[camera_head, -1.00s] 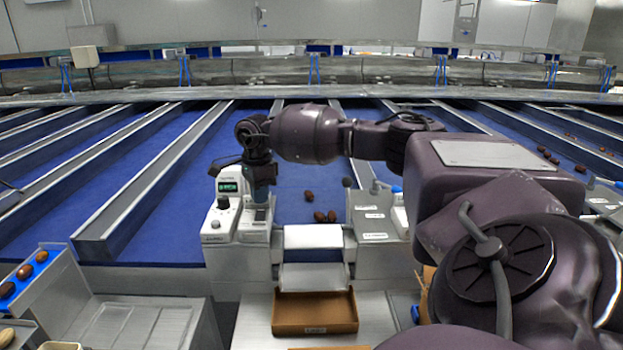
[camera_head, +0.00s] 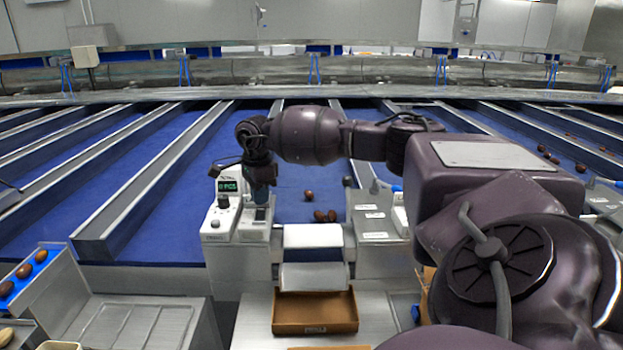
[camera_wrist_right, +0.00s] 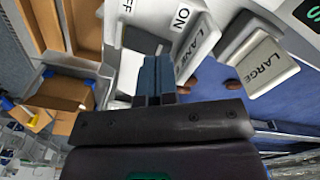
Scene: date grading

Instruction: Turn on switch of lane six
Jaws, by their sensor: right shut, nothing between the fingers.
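My right gripper (camera_head: 262,192) is shut and empty, pointing down at the small plate on the right of the white counter unit (camera_head: 221,226). In the right wrist view its blue fingertips (camera_wrist_right: 157,76) are together beside an ON label (camera_wrist_right: 182,16) and a LANE label (camera_wrist_right: 188,46), whose number is hidden. An OFF label (camera_wrist_right: 127,8) lies to the left. The switch lever is hidden behind the fingers, so I cannot tell its position or whether I touch it. The unit's green display (camera_head: 228,186) is lit and seems to read 0 PCS. My left gripper is out of view.
Brown dates (camera_head: 319,216) lie on the blue lane behind the chute (camera_head: 313,237). A brown box (camera_head: 315,328) stands below the chute. A grey labelled panel (camera_head: 376,222) is to the right of the chute. Metal lane dividers (camera_head: 150,189) run to the back.

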